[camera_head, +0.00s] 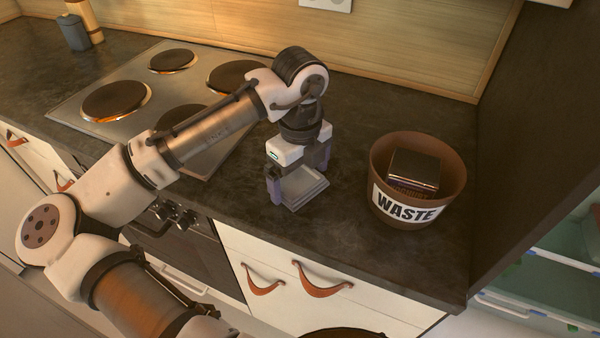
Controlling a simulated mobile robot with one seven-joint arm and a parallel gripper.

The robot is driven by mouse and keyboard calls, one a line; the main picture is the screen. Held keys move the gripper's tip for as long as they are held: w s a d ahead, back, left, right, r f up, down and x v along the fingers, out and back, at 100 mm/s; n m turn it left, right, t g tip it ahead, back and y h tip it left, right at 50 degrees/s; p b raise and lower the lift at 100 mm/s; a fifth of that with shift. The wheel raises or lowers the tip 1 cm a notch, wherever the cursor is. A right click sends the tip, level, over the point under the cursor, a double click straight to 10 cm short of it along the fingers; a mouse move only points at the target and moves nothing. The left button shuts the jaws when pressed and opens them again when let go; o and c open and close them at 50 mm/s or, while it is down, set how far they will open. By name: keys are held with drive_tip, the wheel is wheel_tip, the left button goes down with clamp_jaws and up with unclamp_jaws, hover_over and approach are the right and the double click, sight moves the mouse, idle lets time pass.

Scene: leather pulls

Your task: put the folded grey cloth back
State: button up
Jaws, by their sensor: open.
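The folded grey cloth (307,194) shows as a flat, light grey square on the dark countertop, right of the stove and near the counter's front edge. My gripper (299,186) points down over it with its jaws open. One finger is at the cloth's left side and the other near its far right side. I cannot tell whether the fingers touch it. The gripper's body hides the cloth's far part.
A brown bin (450,192) labelled WASTE stands to the right, holding a dark box-like item (415,168). A stove (130,75) with several round plates lies to the left. Dark countertop (355,125) is clear between my gripper and the bin. A wall panel (530,120) bounds the right.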

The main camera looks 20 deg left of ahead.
sight(300, 177)
wheel_tip(300, 177, up, 12)
idle(0.4)
